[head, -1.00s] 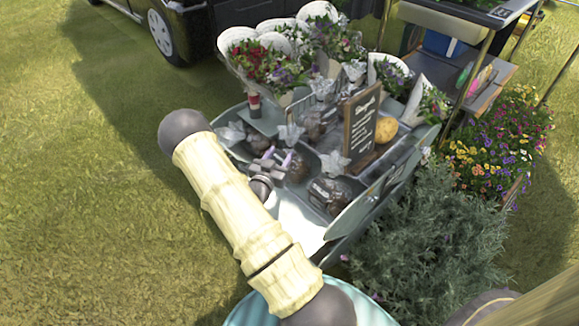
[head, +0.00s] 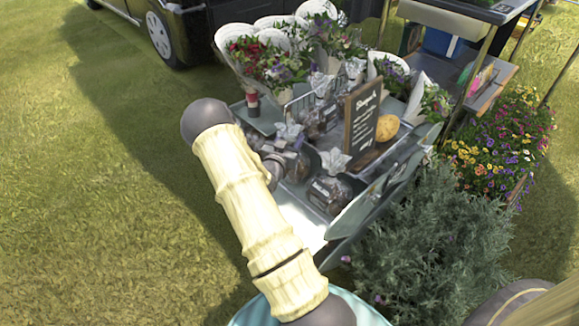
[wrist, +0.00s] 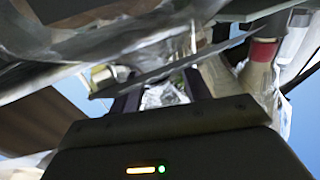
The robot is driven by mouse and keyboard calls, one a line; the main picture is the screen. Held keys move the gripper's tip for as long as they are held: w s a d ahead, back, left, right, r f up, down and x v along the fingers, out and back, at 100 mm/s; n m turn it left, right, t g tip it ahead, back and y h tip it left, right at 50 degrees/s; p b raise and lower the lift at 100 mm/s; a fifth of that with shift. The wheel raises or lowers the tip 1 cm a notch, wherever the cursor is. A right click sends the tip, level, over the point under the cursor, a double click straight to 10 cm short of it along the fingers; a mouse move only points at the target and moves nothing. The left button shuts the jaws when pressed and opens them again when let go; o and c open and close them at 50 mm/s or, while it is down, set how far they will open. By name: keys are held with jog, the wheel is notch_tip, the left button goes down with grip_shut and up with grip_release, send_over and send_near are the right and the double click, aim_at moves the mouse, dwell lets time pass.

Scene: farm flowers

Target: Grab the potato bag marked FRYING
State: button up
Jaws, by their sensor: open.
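Several dark potato bags with clear, crinkled tops stand in the cart. The nearest bag (head: 328,192) carries small pale lettering that I cannot read surely. Another bag (head: 298,164) is farther back and left, beside my gripper (head: 284,152), and my arm partly hides it. I cannot make out the word FRYING on any bag. In the wrist view my gripper (wrist: 161,92) has its two dark fingers apart, with shiny clear wrap (wrist: 163,97) showing between or beyond them. I cannot tell whether they touch it.
A dark chalkboard sign (head: 361,122) stands upright right of the bags, near a yellow potato (head: 387,128). Wrapped bouquets (head: 283,60) fill the cart's back. A leafy bush (head: 420,235) stands at the front right. Open grass (head: 80,210) lies to the left.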

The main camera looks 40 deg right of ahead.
jog(key=shift+w+d, duration=0.25)
jog(key=shift+d, duration=0.2)
grip_shut()
jog(key=shift+r, duration=0.1)
dwell(1.3)
